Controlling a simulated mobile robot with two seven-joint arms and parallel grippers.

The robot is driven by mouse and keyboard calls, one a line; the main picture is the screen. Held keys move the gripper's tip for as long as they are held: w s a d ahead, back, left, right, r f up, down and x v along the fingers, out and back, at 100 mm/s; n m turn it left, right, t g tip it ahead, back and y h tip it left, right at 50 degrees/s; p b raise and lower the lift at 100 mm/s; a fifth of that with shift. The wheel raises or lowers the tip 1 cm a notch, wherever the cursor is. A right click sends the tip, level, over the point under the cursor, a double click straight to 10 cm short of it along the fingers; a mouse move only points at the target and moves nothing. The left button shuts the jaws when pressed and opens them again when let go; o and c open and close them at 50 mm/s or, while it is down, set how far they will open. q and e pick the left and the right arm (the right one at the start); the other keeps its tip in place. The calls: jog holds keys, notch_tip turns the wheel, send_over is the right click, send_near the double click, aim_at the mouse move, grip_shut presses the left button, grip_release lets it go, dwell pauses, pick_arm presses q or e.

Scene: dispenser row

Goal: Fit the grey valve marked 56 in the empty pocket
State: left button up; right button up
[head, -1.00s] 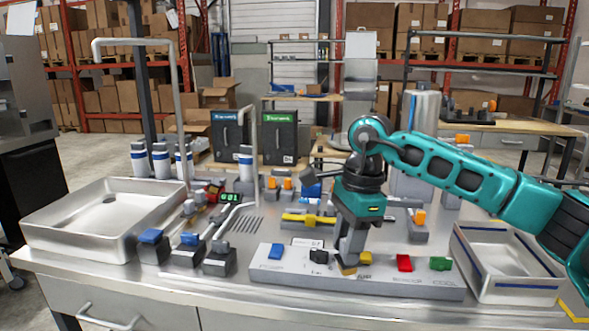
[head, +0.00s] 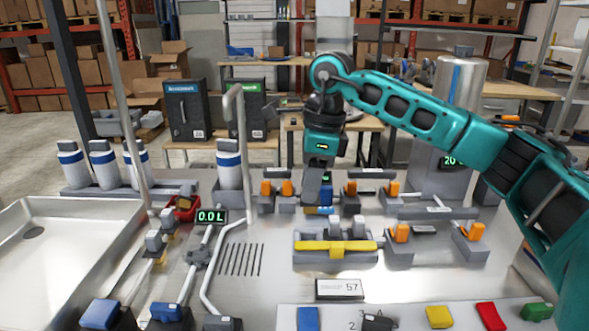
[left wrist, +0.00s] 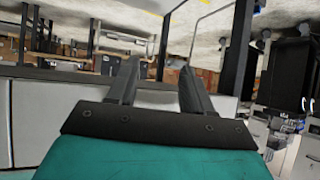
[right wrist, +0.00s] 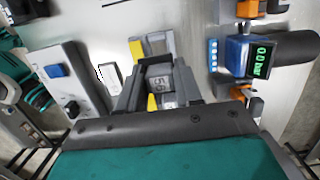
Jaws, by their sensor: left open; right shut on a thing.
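The grey valve marked 56 (right wrist: 160,80) is between the fingers of my right gripper (right wrist: 158,88) in the right wrist view, its number facing the camera. In the head view my right gripper (head: 318,205) is behind the yellow-barred fixture (head: 310,246), above the steel table; I cannot clearly tell the valve from the fingers there. The fixture carries grey upright parts behind its yellow bar. I cannot make out an empty pocket for certain. My left gripper (left wrist: 155,85) shows in the left wrist view with its fingers apart and nothing between them.
A small sign reading 57 (head: 340,289) stands before the fixture. A front board (head: 460,322) bears several coloured pieces. Orange-handled valves (head: 398,233) stand to the right. A steel sink (head: 60,262) is at the left. A red part (head: 183,207) lies near the 0.0 L display (head: 211,217).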

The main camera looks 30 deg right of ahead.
aim_at(310, 210)
jog(key=shift+w+f, duration=0.1)
jog(key=shift+f, duration=0.1)
jog(key=shift+f+b, duration=0.25)
jog(key=shift+b, duration=0.2)
jog(key=f+b, duration=0.1)
jog(key=f, duration=0.1)
jog(key=f+b, duration=0.1)
jog(key=b, duration=0.1)
jog(key=shift+s+f, duration=0.2)
jog(key=shift+f, duration=0.15)
jog(key=shift+f+b, duration=0.6)
pick_arm(q)
jog(key=shift+w+d+f+h, duration=0.15)
jog(key=shift+w+d+f, duration=0.05)
jog(key=shift+d+f, duration=0.4)
jog(key=shift+w+d+f+h, duration=0.15)
jog(key=shift+w+d+f, duration=0.05)
jog(key=shift+d+f, duration=0.3)
jog(key=shift+r, duration=0.1)
pick_arm(e)
jog(key=shift+f, duration=0.2)
